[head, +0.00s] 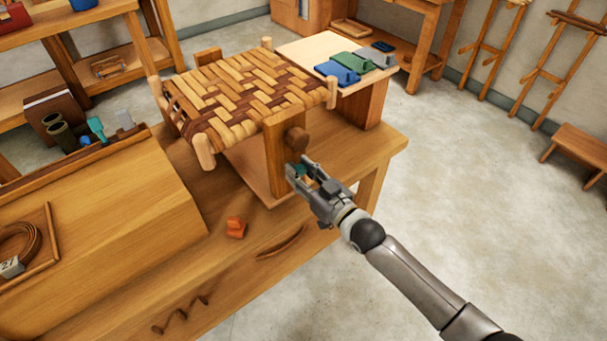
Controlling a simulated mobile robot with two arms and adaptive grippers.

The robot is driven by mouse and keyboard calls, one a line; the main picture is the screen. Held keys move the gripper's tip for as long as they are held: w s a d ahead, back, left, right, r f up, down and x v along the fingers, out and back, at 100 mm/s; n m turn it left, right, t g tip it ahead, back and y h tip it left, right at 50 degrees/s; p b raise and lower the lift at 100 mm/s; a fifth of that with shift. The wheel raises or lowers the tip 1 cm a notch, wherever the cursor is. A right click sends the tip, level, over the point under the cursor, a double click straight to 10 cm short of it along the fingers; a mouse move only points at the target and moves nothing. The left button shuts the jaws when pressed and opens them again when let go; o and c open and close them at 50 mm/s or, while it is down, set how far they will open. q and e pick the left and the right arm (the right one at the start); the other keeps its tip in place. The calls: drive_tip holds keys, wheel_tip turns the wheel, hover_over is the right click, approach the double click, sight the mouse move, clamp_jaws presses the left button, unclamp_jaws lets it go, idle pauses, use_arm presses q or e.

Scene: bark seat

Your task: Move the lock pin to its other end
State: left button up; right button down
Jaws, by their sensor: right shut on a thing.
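A small teal piece (299,169), which looks like the lock pin, shows between the fingers of my right gripper (297,172). The woven bark seat (250,92) stands on the bench behind the post. My left gripper is not in view.
A board (290,47) with blue, green and grey pieces lies behind the seat. A sloped wooden panel (100,220) fills the left.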

drive_tip(key=c, duration=1.1)
unclamp_jaws()
drive_tip(key=v, duration=1.2)
